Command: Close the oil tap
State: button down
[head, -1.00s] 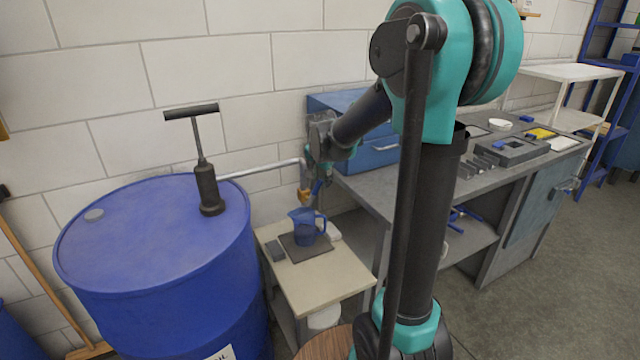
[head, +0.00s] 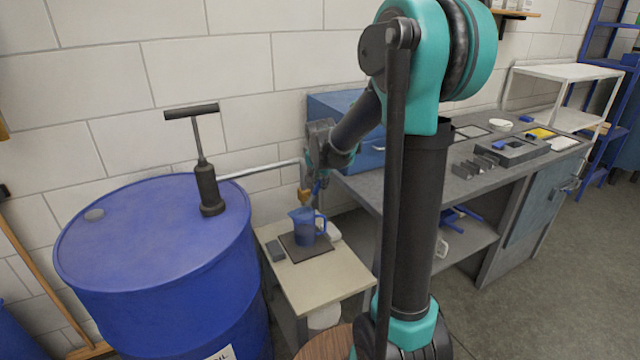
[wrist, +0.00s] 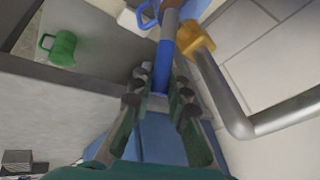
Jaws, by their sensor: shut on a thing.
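The oil tap (head: 304,194) is a brass fitting at the end of a grey pipe that comes from the blue drum (head: 150,240). In the wrist view the tap's brass body (wrist: 196,41) is just right of my fingers, and its blue lever (wrist: 163,65) runs between them. My gripper (wrist: 160,98) is shut on the blue lever. In the head view my gripper (head: 318,176) is at the tap, its fingers partly hidden by my wrist. A blue measuring jug (head: 303,228) stands upright below the tap on a dark mat. I cannot tell whether oil is flowing.
The small table (head: 320,280) under the jug stands between drum and grey workbench (head: 480,185). A blue box (head: 335,103) sits on the bench close behind my wrist. The pipe (wrist: 235,115) bends beside my fingers. A green mug (wrist: 62,48) shows in the wrist view.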

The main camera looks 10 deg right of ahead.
dwell(0.4)
jog(key=w+d+f+m+g+y, duration=0.1)
jog(key=d+f+m+g+y, duration=0.1)
jog(key=f+y, duration=0.4)
jog(key=shift+d+f+m+g+y, duration=0.4)
jog(key=shift+d+y, duration=0.4)
jog(key=shift+y, duration=1.6)
jog(key=c, duration=1.5)
grip_release()
jog(key=shift+o, duration=0.2)
